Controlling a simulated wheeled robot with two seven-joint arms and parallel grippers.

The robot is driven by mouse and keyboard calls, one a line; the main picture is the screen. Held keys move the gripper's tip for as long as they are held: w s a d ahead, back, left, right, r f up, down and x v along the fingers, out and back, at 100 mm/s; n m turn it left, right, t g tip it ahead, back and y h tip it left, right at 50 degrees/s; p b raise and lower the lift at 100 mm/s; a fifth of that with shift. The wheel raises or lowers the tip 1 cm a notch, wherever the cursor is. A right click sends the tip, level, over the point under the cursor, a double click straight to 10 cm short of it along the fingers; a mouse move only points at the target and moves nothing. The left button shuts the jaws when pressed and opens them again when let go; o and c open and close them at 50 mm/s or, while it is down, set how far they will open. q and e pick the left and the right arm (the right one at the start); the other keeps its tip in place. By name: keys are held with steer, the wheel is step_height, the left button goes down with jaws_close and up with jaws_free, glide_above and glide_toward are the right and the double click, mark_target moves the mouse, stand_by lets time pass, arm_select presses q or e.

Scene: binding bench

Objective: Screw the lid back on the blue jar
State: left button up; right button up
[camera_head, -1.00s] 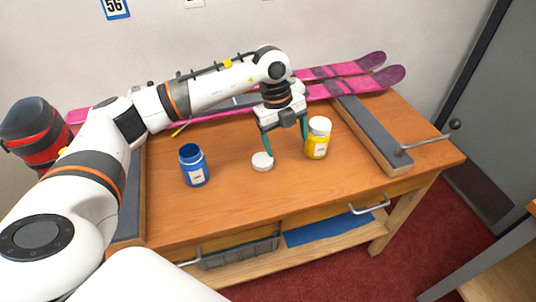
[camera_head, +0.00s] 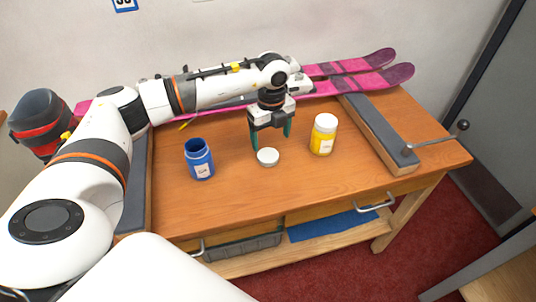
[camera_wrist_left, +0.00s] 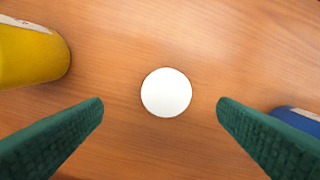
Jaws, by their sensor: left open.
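The blue jar (camera_head: 199,160) stands upright and open on the wooden bench, left of my left gripper. Its edge also shows at the right of the left wrist view (camera_wrist_left: 299,120). A round white lid (camera_head: 268,157) lies flat on the bench between the blue jar and a yellow jar. In the left wrist view the lid (camera_wrist_left: 166,92) is centred between the fingers, touching neither. My left gripper (camera_head: 271,143) is open and empty, pointing down just above and behind the lid. My right gripper is not in view.
A yellow jar (camera_head: 323,134) with a white lid stands right of the gripper. Pink skis (camera_head: 350,80) lie along the back of the bench. A dark padded bar with a crank handle (camera_head: 437,141) is at the right. The front middle of the bench (camera_head: 260,200) is clear.

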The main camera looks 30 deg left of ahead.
mark_target(269, 156)
arm_select(q)
steer(key=shift+f, duration=0.45)
steer(key=f, duration=0.2)
steer(key=s+f+p, duration=0.1)
steer(key=f, duration=0.1)
steer(key=shift+f, duration=0.1)
steer(key=shift+w+f, duration=0.1)
steer(key=shift+f, duration=0.4)
steer(key=c, duration=1.1)
